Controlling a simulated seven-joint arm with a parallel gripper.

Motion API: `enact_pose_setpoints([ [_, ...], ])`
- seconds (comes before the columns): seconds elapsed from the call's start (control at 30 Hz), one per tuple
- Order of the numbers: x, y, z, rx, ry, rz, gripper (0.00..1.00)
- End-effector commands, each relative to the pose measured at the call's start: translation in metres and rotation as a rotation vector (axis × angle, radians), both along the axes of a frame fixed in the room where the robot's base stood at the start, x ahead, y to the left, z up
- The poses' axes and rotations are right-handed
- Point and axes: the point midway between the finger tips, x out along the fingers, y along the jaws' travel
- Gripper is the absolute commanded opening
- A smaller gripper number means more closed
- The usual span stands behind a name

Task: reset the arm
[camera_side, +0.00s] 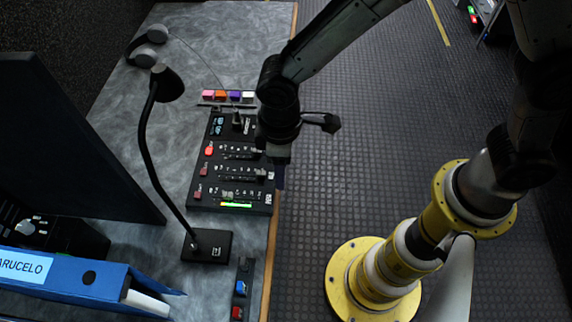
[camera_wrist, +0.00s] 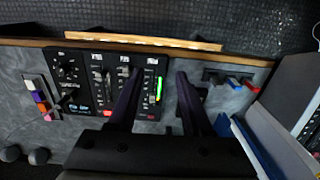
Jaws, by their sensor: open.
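My gripper (camera_side: 280,178) hangs at the right edge of the black mixer panel (camera_side: 208,178) in the side view, pointing down; its height above the panel is hard to judge. In the wrist view two dark purple fingers of my gripper (camera_wrist: 159,73) stand apart with nothing between them. The mixer panel (camera_wrist: 84,92) lies below and left of them, with sliders, red buttons and a lit green meter (camera_wrist: 159,90). Part of the panel is hidden by my wrist and fingers.
A gooseneck microphone (camera_side: 148,150) stands left of the panel, near a dark monitor (camera_side: 70,140) and a blue binder (camera_side: 75,280). Colored blocks (camera_side: 221,95), headphones (camera_side: 147,46) and a small switch strip (camera_side: 242,290) lie on the grey desk. Open floor lies right of the desk edge.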

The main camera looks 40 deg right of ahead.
Motion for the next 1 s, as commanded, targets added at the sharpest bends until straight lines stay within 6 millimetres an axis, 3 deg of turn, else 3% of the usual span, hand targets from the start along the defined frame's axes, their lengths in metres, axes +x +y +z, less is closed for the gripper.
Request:
enact_pose_setpoints([
  [0.23, -0.007, -0.006, 0.004, 0.0, 0.0, 0.0, 0.5],
  [0.57, -0.001, -0.011, 0.006, 0.004, -0.006, -0.02, 0.5],
  [0.67, 0.018, -0.024, 0.032, 0.045, -0.055, -0.076, 0.5],
  [0.8, 0.04, -0.064, 0.089, 0.117, -0.163, -0.194, 0.5],
  [1.0, 0.033, -0.139, 0.163, 0.184, -0.305, -0.372, 0.5],
])
